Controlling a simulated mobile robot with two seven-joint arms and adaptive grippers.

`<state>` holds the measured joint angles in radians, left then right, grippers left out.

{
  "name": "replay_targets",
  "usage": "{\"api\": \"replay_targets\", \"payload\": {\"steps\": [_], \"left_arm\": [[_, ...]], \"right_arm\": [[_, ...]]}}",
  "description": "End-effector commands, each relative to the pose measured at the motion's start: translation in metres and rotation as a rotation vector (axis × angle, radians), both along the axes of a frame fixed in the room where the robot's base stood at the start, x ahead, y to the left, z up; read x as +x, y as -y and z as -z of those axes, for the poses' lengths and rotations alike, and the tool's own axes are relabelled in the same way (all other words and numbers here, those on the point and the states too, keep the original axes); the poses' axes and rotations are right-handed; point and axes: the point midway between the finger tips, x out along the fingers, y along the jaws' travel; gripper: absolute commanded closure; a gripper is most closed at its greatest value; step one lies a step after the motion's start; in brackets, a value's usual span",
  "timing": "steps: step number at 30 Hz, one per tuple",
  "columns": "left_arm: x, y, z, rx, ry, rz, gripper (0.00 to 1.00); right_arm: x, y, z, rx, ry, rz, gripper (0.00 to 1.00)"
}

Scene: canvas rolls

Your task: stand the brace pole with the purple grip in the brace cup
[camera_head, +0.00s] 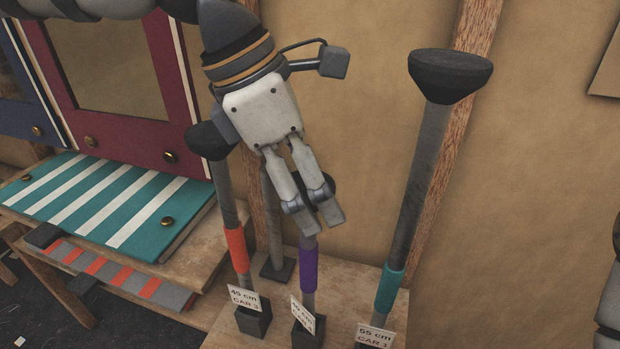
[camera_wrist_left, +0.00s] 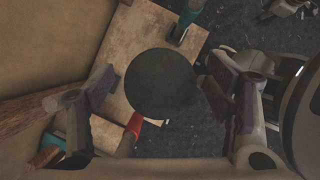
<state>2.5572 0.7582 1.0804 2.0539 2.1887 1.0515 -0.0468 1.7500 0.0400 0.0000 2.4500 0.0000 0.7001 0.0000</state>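The brace pole with the purple grip (camera_head: 309,268) stands upright in a dark block on a wooden stand, a white card in front of it. Its dark round head (camera_wrist_left: 160,82) fills the middle of the left wrist view and hides its shaft there. My left gripper (camera_head: 318,219) points down at the pole's top in the head view and covers part of it. Its fingers are spread on either side of the head in the wrist view, with no clear contact. I cannot pick out the brace cup for sure. My right gripper is not recognisable in either view.
A pole with an orange grip (camera_head: 236,249) stands close on the left, and a taller one with a teal grip (camera_head: 389,289) on the right. A grey post on a square base (camera_head: 277,269) is behind. A teal striped panel (camera_head: 110,200) lies on the left.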

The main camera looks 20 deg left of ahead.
Motion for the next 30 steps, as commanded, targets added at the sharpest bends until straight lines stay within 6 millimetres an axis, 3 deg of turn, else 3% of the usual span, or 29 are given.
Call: {"api": "replay_targets", "payload": {"steps": [7, 15, 19, 23, 30], "left_arm": [[-0.001, -0.004, -0.011, -0.001, 0.003, -0.002, 0.27], [-0.012, -0.029, -0.077, -0.002, 0.005, -0.002, 0.27], [-0.017, -0.038, -0.099, -0.001, 0.002, -0.002, 0.27], [-0.019, -0.042, -0.110, 0.000, 0.000, 0.000, 0.27], [-0.019, -0.043, -0.111, 0.000, 0.000, 0.000, 0.27]], "right_arm": [[0.000, 0.000, 0.000, 0.000, 0.000, 0.000, 0.60], [0.000, 0.000, 0.000, 0.000, 0.000, 0.000, 0.60], [0.000, 0.000, 0.000, 0.000, 0.000, 0.000, 0.60], [0.000, 0.000, 0.000, 0.000, -0.001, 0.000, 0.60], [0.000, 0.000, 0.000, 0.000, -0.001, 0.000, 0.60]]}}
